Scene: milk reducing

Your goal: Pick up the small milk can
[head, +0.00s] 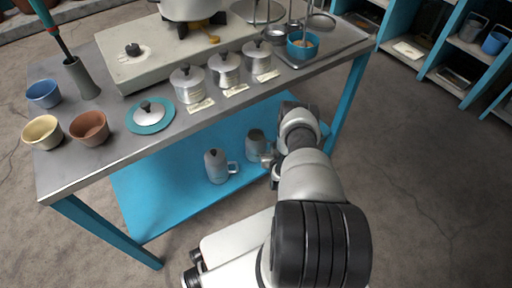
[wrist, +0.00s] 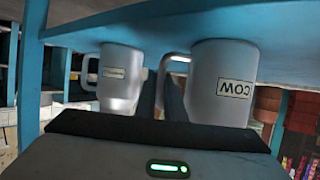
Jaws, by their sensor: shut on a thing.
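Two grey milk cans stand on the blue lower shelf in the head view. The front can (head: 215,166) has its handle to the right. The rear can (head: 256,142) stands beside my gripper (head: 269,158). The wrist view is upside down. It shows a larger-looking grey can (wrist: 222,88) labelled COW at right and a smaller-looking can (wrist: 119,80) with an unreadable label at left. My gripper's dark fingers (wrist: 168,98) are between these two, shut at the COW can's handle (wrist: 176,62). The fingertips are partly hidden. The COW can appears upright on the shelf.
The steel tabletop (head: 140,155) overhangs the blue shelf (head: 155,205). It carries bowls, lidded canisters (head: 226,70) and a stove (head: 135,60). A blue table leg (head: 345,105) stands behind my arm. The front of the shelf is clear.

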